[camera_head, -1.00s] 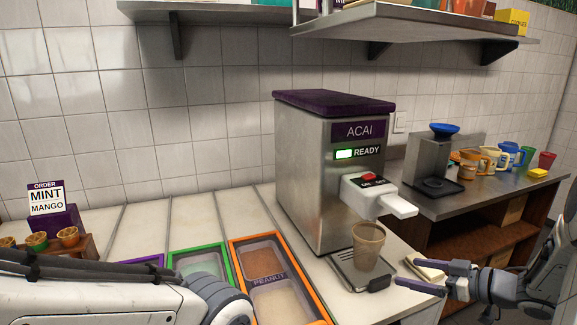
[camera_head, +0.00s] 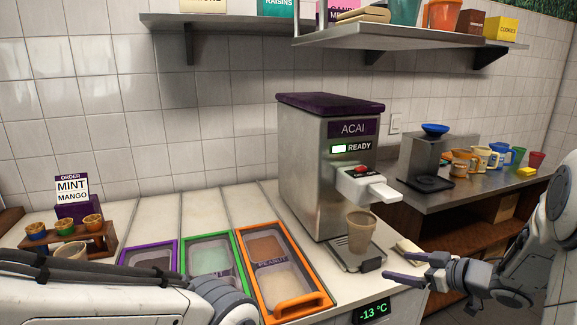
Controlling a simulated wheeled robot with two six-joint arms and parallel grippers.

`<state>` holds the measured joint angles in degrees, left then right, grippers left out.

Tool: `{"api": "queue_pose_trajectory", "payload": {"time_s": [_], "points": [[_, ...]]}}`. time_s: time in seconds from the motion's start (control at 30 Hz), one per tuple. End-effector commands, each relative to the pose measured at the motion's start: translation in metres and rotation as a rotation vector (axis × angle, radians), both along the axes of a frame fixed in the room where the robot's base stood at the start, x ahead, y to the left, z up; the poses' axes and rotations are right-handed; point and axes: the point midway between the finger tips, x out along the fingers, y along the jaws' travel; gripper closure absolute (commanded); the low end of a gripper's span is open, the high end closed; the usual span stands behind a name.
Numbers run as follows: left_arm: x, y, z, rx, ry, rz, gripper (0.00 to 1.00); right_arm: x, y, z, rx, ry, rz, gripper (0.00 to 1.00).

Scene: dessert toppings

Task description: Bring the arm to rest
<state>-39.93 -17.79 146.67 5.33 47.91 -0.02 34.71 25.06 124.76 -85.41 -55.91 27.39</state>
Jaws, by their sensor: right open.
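My right gripper (camera_head: 408,268) is at the lower right, with its fingers spread and nothing between them. It is to the right of the acai machine (camera_head: 310,175) and apart from the cup. A brown translucent cup (camera_head: 361,232) stands upright on the machine's drip tray (camera_head: 340,262), below the spout. My left arm crosses the lower left, and its gripper is not in view.
Topping bins with purple, green and orange (camera_head: 268,302) rims are set in the counter. An order sign (camera_head: 72,190) reads mint, mango, by a wooden rack (camera_head: 108,240) of small cups. A folded cloth (camera_head: 408,246) lies near the gripper. A side counter (camera_head: 470,194) holds mugs.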

Motion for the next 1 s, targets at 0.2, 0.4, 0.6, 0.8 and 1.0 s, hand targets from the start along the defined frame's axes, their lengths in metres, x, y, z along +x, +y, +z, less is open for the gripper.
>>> {"api": "queue_pose_trajectory", "payload": {"time_s": [0.2,0.4,0.6,0.8,1.0], "points": [[0.0,0.0,0.006,0.001,0.001,0.0,0.5,0.02,0.028,0.016,-0.116,0.008,-0.078,0.0],[0.0,0.0,0.014,0.001,0.001,0.0,0.5,0.021,0.069,0.035,-0.236,0.061,-0.18,0.0],[0.0,0.0,0.026,0.001,0.001,0.0,0.5,-0.044,0.136,0.047,-0.35,0.264,-0.271,0.0],[0.0,0.0,0.037,0.001,0.001,0.0,0.5,-0.175,0.197,0.039,-0.422,0.602,-0.2,0.0],[0.0,0.0,0.042,0.001,0.001,0.0,0.5,-0.279,0.222,0.038,-0.472,0.848,-0.064,0.0]]}}
